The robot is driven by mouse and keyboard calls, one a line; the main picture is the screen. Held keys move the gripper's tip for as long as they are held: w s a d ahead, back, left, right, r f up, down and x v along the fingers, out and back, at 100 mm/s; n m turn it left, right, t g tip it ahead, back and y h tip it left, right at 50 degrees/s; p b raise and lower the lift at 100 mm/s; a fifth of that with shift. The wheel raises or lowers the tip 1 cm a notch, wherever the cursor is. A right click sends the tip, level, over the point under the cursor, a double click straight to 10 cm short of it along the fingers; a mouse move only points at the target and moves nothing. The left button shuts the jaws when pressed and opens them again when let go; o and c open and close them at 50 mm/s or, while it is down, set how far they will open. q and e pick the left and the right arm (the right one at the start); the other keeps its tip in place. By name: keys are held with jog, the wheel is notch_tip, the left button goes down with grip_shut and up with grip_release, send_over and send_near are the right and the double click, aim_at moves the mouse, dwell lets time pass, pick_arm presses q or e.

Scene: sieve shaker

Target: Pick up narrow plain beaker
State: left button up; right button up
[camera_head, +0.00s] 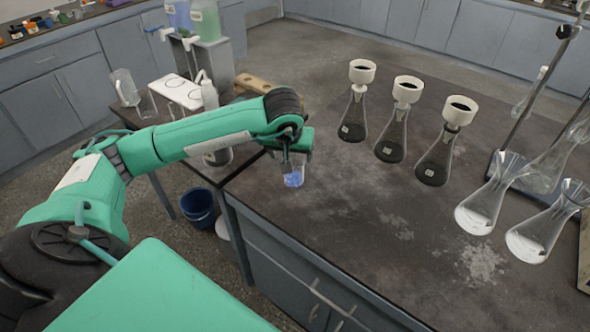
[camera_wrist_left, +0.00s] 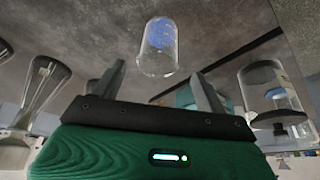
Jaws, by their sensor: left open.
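A small clear glass beaker (camera_head: 294,178) with blue on or in it stands near the left edge of the dark bench. It also shows in the left wrist view (camera_wrist_left: 158,48), ahead of the gap between my fingers. My left gripper (camera_head: 293,158) reaches over it from the left, and its body hides the beaker's upper part in the head view. The fingers (camera_wrist_left: 160,86) are spread apart with nothing between them, and the beaker looks clear of both. Another, wider glass vessel (camera_wrist_left: 272,90) shows at the right of the wrist view. My right gripper is not in view.
Several flasks stand on the bench, including a dark one with a white funnel (camera_head: 354,110) and a clear one (camera_head: 482,205). A stand (camera_head: 518,160) is at the right. A blue bucket (camera_head: 198,207) is on the floor. The bench front is clear.

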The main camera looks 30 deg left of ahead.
aim_at(294, 164)
pick_arm(q)
jog(key=x, duration=0.3)
jog(key=shift+w+f, duration=0.1)
jog(key=shift+w, duration=0.05)
jog(key=p+x, duration=0.1)
jog(key=x, duration=0.1)
jog(key=shift+w+f, duration=0.25)
jog(key=shift+f, duration=0.05)
jog(key=shift+x, duration=1.1)
jog(key=shift+a+f, duration=0.1)
jog(key=shift+f, duration=0.05)
jog(key=c, duration=1.1)
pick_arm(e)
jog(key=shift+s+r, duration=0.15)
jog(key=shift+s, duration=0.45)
pick_arm(q)
jog(key=shift+r, duration=0.2)
